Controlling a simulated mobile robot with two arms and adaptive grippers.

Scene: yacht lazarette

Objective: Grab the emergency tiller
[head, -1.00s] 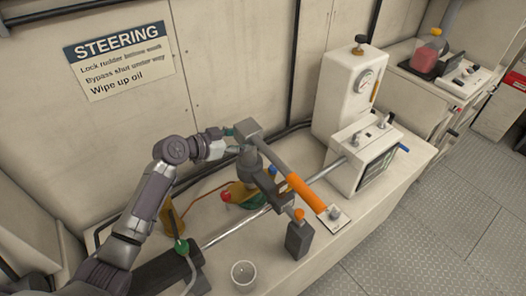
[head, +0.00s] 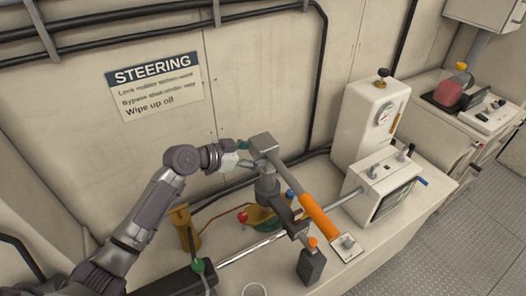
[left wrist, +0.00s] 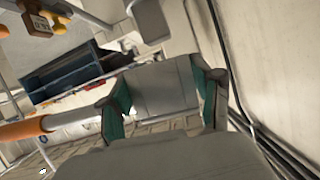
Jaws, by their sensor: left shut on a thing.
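The emergency tiller is a grey bar with a square grey head and an orange grip (head: 319,215). It lies slanting over the bench, head toward the wall and grip toward the front right. My left gripper (head: 246,154) is at the head from the left, shut on it. In the left wrist view the grey head (left wrist: 165,90) sits between the teal fingertip pads, and the orange grip (left wrist: 22,130) shows at the left edge. A grey upright post (head: 267,186) stands below the head; I cannot tell whether they touch. My right gripper is not in view.
A grey block with an orange knob (head: 311,266) and a small pale plate (head: 348,246) are near the grip. A white gauge box (head: 368,122) and a screen unit (head: 385,185) stand right. A cup (head: 254,291) is at the front. Open floor (head: 440,240) lies right.

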